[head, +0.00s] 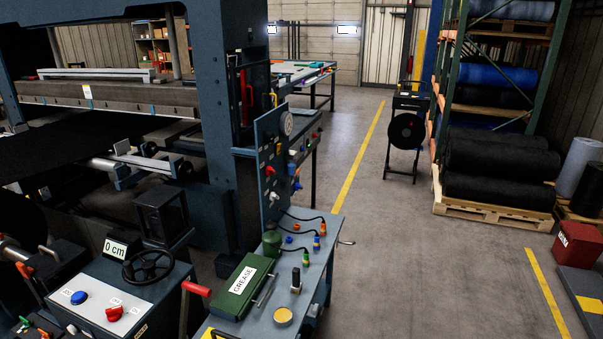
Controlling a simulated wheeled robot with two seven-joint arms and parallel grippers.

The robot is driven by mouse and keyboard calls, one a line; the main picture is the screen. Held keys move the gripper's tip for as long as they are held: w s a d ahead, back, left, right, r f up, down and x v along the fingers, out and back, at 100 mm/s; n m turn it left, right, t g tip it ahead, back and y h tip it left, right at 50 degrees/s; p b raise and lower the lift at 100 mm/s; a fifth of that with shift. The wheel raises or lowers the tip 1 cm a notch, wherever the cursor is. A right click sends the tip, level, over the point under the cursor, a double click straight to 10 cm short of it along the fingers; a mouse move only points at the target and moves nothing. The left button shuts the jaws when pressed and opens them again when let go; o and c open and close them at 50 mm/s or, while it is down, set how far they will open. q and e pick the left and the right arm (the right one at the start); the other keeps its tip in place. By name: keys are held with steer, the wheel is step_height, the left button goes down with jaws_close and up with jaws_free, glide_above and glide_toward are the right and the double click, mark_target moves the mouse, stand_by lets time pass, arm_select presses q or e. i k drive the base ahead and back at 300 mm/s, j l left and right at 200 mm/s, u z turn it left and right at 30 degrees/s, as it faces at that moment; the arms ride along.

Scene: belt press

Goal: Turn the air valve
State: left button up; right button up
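An upright blue-grey panel (269,135) stands at the right side of the press, behind the small table. It carries a round gauge (287,124) near its top right edge. A red knob or handle (269,171) sits on its face, with a pale fitting (272,197) below. A blue part (297,185) shows at the panel's right edge. Which of these is the air valve is too small to tell. Neither of my grippers is in view.
A small table (315,262) holds a green grease box (240,287), cables and a yellow-topped tin (283,316). A console with a black handwheel (149,267) stands to its left. Shelving with rolls (495,165) is at the right. The floor (385,270) between is clear.

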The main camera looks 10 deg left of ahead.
mark_target(269, 171)
steer(key=i+l+z, duration=0.2)
steer(key=i+l, duration=0.6)
steer(key=i, duration=0.05)
